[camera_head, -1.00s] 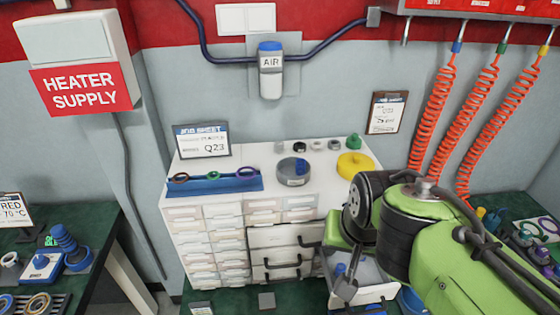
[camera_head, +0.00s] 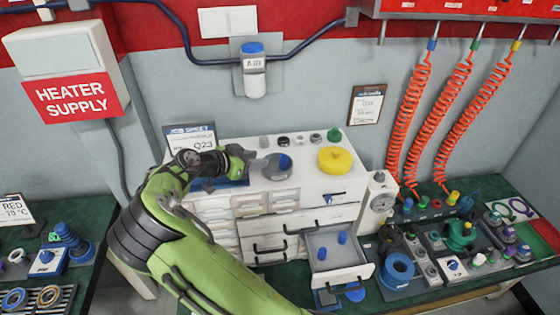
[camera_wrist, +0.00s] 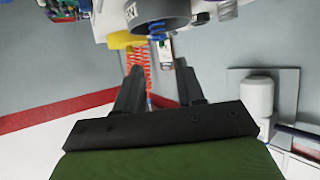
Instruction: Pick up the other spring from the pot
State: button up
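The grey round pot (camera_head: 278,174) stands on top of the white drawer cabinet, with a blue spring (camera_head: 285,161) showing at its top. In the wrist view the pot (camera_wrist: 160,12) appears inverted at the top edge, and the blue spring (camera_wrist: 157,30) sticks out of it beyond my fingers. My gripper (camera_head: 256,163) is at the pot's left side in the head view. In the wrist view my gripper (camera_wrist: 158,85) has its two fingers apart with nothing between them. My gripper partly hides the pot's left side in the head view; contact cannot be told.
A yellow round container (camera_head: 335,160) stands right of the pot, with several small items behind. A drawer (camera_head: 335,275) is open with two blue pieces in it. My arm covers the cabinet's left front and most of the blue rack (camera_head: 232,183). The job sheet (camera_head: 192,140) stands close behind.

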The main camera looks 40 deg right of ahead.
aim_at(283, 157)
jog(key=p+x, duration=0.1)
jog(key=x, duration=0.9)
jog(key=shift+d+f+p, duration=0.2)
jog(key=shift+d+p, duration=0.05)
jog(key=shift+p, duration=0.05)
jog(key=shift+a, duration=0.1)
jog(key=shift+c, duration=0.3)
